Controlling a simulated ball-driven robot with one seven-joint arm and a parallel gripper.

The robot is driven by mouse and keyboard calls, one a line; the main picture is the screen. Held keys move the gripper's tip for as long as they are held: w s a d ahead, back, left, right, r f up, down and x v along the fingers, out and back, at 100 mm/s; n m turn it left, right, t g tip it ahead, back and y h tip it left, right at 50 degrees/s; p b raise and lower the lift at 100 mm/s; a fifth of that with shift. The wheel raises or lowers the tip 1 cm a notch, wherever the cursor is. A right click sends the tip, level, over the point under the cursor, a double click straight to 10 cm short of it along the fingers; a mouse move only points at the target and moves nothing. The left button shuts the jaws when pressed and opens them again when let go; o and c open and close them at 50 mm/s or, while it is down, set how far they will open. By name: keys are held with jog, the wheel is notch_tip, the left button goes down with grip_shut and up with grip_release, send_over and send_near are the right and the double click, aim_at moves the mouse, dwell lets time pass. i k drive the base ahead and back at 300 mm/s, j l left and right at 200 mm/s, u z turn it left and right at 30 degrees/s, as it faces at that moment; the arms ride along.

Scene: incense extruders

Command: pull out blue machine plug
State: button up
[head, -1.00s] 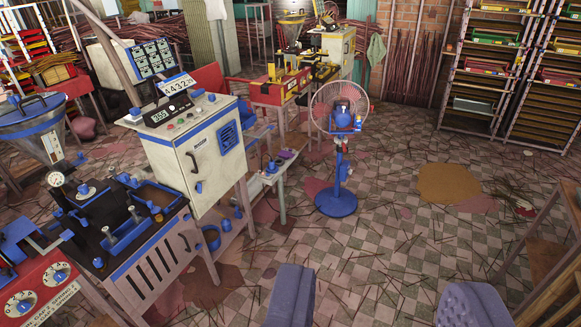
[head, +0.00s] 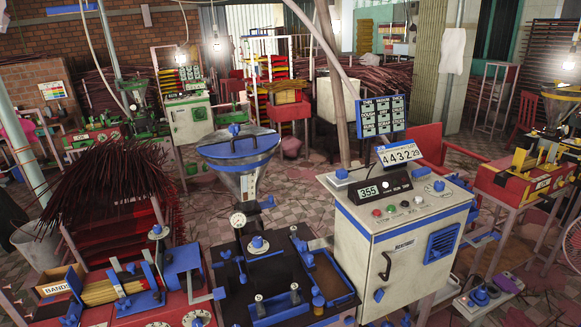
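The blue machine stands front and centre, with a pale control cabinet (head: 400,240), a blue-rimmed hopper (head: 238,150) and a dark bed (head: 270,275) with blue parts. A pale strip (head: 468,306) lies low at its right, with round blue pieces (head: 480,297) on it. One of these may be the blue plug, but they are too small to tell. A small purple-grey item (head: 508,283) lies just behind. My gripper is not in view.
A green machine (head: 188,118) stands at the back left, a yellow-and-red one (head: 525,170) at the right. A rack of dark red sticks (head: 115,190) is at the left. A wooden pole (head: 338,100) rises behind the cabinet. Tiled floor shows at the lower right.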

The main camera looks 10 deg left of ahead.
aim_at(341, 173)
jog(key=i+l+u, duration=0.2)
jog(key=i, duration=0.4)
jog(key=i+l+u, duration=0.25)
jog(key=i+l, duration=0.25)
jog(key=i+l+u, duration=0.2)
jog(key=i+l, duration=0.35)
jog(key=i+l+u, duration=0.25)
jog(key=i+l, duration=0.2)
jog(key=i+l+u, duration=0.2)
jog(key=i+l, duration=0.2)
jog(key=l, duration=0.4)
